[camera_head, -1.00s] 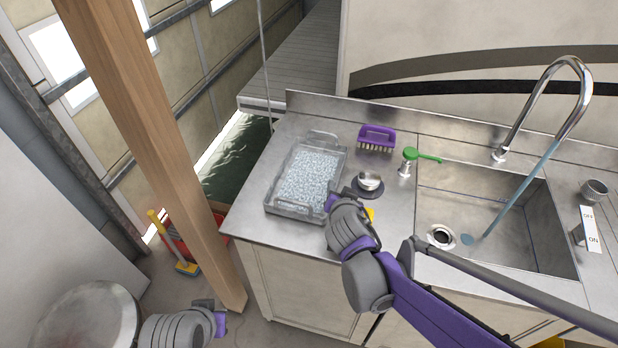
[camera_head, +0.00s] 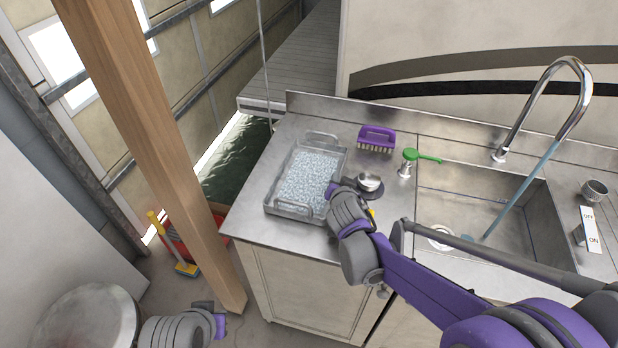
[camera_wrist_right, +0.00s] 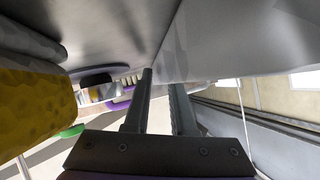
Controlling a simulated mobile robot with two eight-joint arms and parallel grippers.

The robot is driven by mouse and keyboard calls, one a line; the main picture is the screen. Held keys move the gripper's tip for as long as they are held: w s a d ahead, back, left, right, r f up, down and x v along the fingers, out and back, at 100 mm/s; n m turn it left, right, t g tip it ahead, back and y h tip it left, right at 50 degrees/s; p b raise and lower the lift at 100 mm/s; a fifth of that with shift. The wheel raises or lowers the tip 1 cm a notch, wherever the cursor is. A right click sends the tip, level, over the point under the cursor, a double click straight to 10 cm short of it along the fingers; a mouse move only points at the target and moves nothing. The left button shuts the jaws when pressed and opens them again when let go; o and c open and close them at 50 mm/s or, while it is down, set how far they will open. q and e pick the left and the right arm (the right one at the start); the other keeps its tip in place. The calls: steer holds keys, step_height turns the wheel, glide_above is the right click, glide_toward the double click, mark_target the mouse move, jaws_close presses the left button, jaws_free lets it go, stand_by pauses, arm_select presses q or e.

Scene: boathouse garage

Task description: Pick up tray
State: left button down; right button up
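The tray (camera_head: 268,208) is a clear, low-walled box with raised end handles, filled with pale bluish-white granules. It lies flat on the left part of the steel counter. My right gripper (camera_head: 332,190) is at the tray's right side near its front corner; its fingers are partly hidden in the head view. In the right wrist view its two fingers (camera_wrist_right: 161,82) stand apart with a narrow gap. I cannot tell whether they touch the tray. My left gripper (camera_head: 219,322) is low at the bottom left, away from the counter, and its finger gap is hidden.
A yellow object (camera_wrist_right: 38,100) is close in the wrist view. A wooden post (camera_head: 160,150) stands left; the sink (camera_head: 460,195) is right.

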jaws_close()
stand_by(1.1)
